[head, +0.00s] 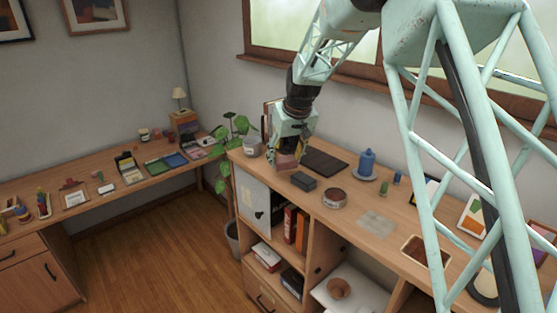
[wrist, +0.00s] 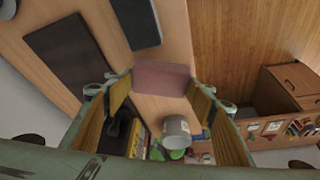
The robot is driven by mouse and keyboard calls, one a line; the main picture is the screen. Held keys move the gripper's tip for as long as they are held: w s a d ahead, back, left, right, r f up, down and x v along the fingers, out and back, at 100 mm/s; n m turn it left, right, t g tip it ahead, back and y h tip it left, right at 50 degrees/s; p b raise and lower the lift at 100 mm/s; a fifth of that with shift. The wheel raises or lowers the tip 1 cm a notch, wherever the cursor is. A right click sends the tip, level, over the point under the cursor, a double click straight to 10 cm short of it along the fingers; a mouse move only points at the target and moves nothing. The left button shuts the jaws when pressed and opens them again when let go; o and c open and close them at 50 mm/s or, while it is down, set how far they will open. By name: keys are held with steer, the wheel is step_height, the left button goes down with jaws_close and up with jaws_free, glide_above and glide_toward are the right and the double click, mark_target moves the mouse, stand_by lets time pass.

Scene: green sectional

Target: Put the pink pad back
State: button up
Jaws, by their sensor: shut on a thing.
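My gripper (head: 287,152) is over the far end of the wooden shelf top, beside a dark flat mat. It is shut on the pink pad (head: 285,162), a small dusky-pink block. In the wrist view the pink pad (wrist: 163,77) sits between the two fingertips (wrist: 160,92), its broad face showing. It seems to be at or just above the shelf top; I cannot tell whether it touches. In the head view the gripper hides part of it.
A dark block (head: 303,181), a round tin (head: 334,198) and a blue jar (head: 367,165) stand nearby. The dark mat (head: 325,161) lies behind. A grey cup (head: 251,147) and a plant (head: 226,150) are left. A desk (head: 118,190) along the left wall holds several small items.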

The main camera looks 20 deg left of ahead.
mark_target(279, 159)
steer(key=shift+w+a+f+p, duration=0.15)
steer(key=shift+w+a+p, duration=0.1)
steer(key=shift+w+a, duration=0.75)
steer(key=shift+w+a+f+p, duration=0.15)
steer(key=shift+w+a+p, duration=0.05)
steer(key=shift+w+a, duration=0.75)
steer(key=shift+s, duration=0.15)
steer(key=shift+f+p, duration=0.35)
steer(key=shift+f, duration=1.4)
steer(key=shift+f, duration=0.2)
steer(key=o, duration=0.8)
steer(key=shift+r, duration=0.25)
steer(key=shift+s+r, duration=0.1)
steer(key=shift+r, duration=0.3)
steer(key=shift+b+v, duration=0.65)
steer(key=shift+v, duration=4.9)
